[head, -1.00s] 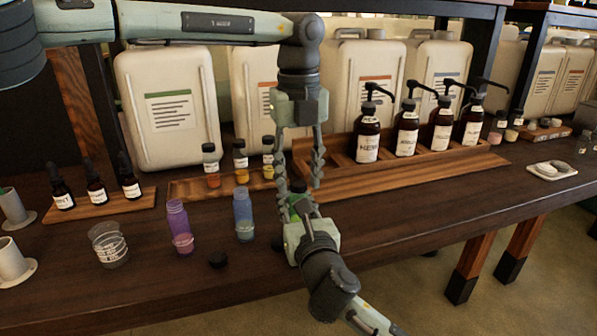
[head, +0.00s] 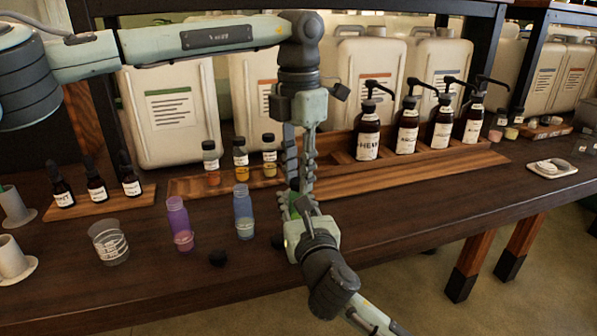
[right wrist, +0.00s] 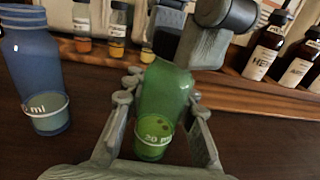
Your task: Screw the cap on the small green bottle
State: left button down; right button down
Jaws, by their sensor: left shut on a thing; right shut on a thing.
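The small green bottle (right wrist: 164,98) stands upright between the fingers of my right gripper (right wrist: 162,110), which is shut on it. In the head view only a little of the green bottle (head: 294,213) shows behind my right gripper (head: 304,211). My left gripper (head: 300,182) comes straight down from above and its fingers are closed around the black cap (right wrist: 169,32) at the bottle's mouth. The fingers partly hide the cap, so I cannot tell how far it is turned on.
A clear beaker (head: 109,242) stands further left. Pump bottles (head: 367,135) stand in a wooden rack behind right.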

pick_arm(q)
jog(key=m, duration=0.4)
jog(key=c, duration=1.3)
grip_release()
jog(key=shift+r, duration=0.1)
jog(key=shift+r, duration=2.15)
